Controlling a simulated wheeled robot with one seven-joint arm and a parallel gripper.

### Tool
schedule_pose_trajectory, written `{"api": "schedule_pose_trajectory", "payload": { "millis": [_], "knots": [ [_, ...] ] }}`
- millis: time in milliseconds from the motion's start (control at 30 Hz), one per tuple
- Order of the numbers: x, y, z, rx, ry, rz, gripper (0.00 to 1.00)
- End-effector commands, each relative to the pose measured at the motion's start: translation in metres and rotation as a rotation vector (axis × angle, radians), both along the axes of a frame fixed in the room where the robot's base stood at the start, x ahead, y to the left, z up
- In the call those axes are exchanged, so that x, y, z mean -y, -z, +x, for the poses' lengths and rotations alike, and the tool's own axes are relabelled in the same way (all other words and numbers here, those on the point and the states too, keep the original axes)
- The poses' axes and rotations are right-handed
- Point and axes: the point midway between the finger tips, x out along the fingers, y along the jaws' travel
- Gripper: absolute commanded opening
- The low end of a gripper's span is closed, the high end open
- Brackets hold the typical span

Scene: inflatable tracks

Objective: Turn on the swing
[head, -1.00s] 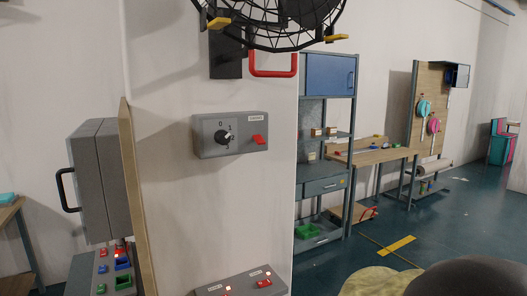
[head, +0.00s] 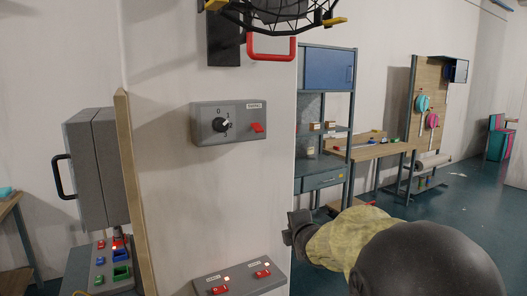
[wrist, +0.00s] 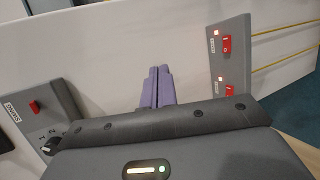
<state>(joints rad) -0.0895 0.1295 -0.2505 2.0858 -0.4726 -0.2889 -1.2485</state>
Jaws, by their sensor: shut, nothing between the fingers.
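A grey control box (head: 205,137) is fixed to the white wall panel under the fan. It has a black dial (head: 220,125) and a red switch (head: 257,127) under a small label, too small to read surely in the head view. In the wrist view the box's red switch (wrist: 35,107) shows at the left edge. My gripper (wrist: 158,85) has its purple fingers together, holding nothing, pointing at the white panel between the two boxes. In the head view its dark end (head: 294,232) is right of and below the control box, apart from it.
A lower grey box (head: 240,283) has two red switches with lit lights; it also shows in the wrist view (wrist: 238,62). A caged black fan (head: 280,15) hangs above, with a red handle (head: 271,56). A grey cabinet (head: 95,165) stands left. Shelves and a workbench stand behind right.

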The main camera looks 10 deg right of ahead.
Motion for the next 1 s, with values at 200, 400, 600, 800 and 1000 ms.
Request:
{"api": "schedule_pose_trajectory", "payload": {
  "millis": [200, 400, 600, 800, 1000],
  "knots": [
    [-0.004, -0.079, 0.046, 0.297, -0.258, -0.6, 0.0],
    [-0.017, -0.139, 0.062, 0.536, -0.398, -1.143, 0.0],
    [-0.026, -0.162, 0.063, 0.639, -0.441, -1.394, 0.0],
    [-0.03, -0.163, 0.063, 0.646, -0.446, -1.401, 0.0],
    [-0.03, -0.163, 0.066, 0.644, -0.446, -1.399, 0.0]
  ]
}}
